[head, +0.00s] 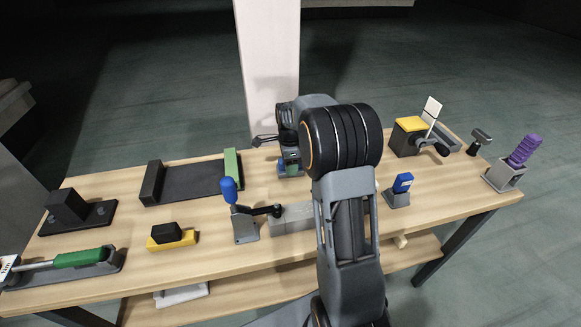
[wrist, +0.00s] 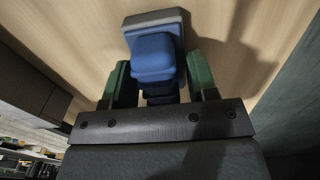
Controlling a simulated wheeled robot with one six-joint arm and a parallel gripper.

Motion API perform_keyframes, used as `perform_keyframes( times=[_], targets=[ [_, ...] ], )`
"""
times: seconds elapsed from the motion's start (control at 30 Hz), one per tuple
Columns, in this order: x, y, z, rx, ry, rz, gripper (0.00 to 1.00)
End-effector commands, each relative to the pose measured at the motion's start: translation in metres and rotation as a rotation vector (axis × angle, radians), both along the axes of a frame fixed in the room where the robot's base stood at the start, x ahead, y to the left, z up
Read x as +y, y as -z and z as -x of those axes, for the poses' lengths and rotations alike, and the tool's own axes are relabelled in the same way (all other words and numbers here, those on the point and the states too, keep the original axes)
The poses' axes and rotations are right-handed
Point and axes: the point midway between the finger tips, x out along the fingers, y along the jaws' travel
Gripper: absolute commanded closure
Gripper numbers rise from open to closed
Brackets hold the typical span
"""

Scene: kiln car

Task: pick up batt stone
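No label marks the batt stone; the thing at my gripper is a blue block (wrist: 153,58) with a wider grey piece (wrist: 155,18) at its far end. My gripper (wrist: 163,82) has green fingers, one on each side of the blue block. They look open, with narrow gaps beside it. In the head view my gripper (head: 289,166) is low over the back middle of the table, and my arm hides much of it. A second blue block (head: 402,182) stands in a grey holder to the right.
The wooden table (head: 120,187) also holds a dark tray with a green end (head: 192,181), a blue-knobbed lever (head: 229,190), a grey block (head: 292,219) and a yellow-topped box (head: 408,125). A purple ribbed piece (head: 525,150) stands far right. A pale post (head: 270,70) rises behind.

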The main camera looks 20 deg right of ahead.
Motion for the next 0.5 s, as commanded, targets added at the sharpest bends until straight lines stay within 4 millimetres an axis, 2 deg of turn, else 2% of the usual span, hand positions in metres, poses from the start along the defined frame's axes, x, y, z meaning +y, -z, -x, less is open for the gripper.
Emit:
perform_keyframes(
  times=[0.03, 0.17, 0.5],
  targets=[
    [0.0000, -0.0001, 0.0001, 0.000, 0.000, 0.000, 0.67],
    [0.0000, -0.0007, -0.0001, -0.001, 0.000, 0.000, 0.78],
    [-0.0001, -0.0056, -0.0004, -0.002, 0.000, 0.001, 0.78]
  ],
)
